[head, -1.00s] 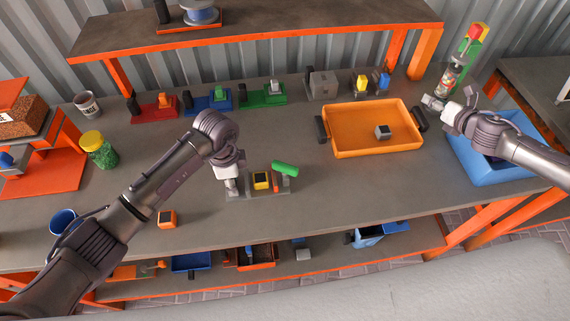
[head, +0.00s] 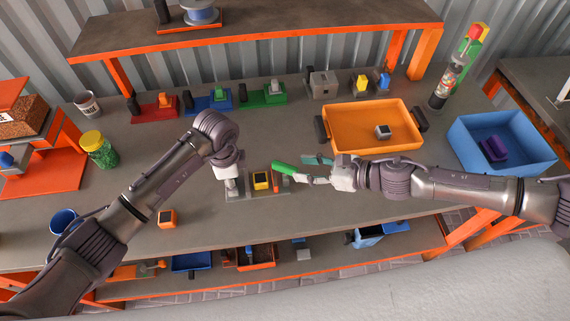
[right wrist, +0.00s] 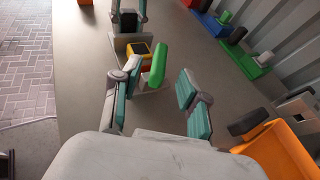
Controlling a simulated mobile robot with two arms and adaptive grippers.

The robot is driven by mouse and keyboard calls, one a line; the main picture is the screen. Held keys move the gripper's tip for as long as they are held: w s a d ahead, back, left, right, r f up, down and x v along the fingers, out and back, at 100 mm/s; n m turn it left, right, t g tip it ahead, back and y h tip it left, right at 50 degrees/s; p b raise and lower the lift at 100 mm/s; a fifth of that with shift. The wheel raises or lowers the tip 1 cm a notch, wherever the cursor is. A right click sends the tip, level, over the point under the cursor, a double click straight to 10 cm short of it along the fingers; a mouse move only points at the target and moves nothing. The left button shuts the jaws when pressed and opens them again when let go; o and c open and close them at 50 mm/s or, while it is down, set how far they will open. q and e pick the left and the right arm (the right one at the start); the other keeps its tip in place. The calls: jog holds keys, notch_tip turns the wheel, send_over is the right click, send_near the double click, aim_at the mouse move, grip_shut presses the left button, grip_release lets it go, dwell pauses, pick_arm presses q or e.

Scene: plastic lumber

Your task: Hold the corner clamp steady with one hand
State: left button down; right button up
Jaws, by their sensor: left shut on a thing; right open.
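The corner clamp has a grey base (head: 240,194), a yellow block with a dark top (head: 262,181) and a green handle (head: 288,170). It rests on the workbench. My left gripper (head: 231,188) is shut on the clamp's left end. My right gripper (head: 314,169) is open just right of the green handle. In the right wrist view the green handle (right wrist: 158,63) appears between the open fingers (right wrist: 160,85), closer to the left finger. I cannot tell whether a finger touches it.
An orange tray (head: 345,143) with a small grey block lies behind my right gripper. A blue bin (head: 482,161) holding a purple part stands at the right. Coloured fixtures line the back. A small orange block (head: 167,218) sits at the front left.

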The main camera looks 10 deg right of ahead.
aim_at(288, 166)
jog(key=x, duration=0.6)
jog(key=shift+w+a, duration=0.1)
jog(key=shift+c, duration=0.2)
grip_shut()
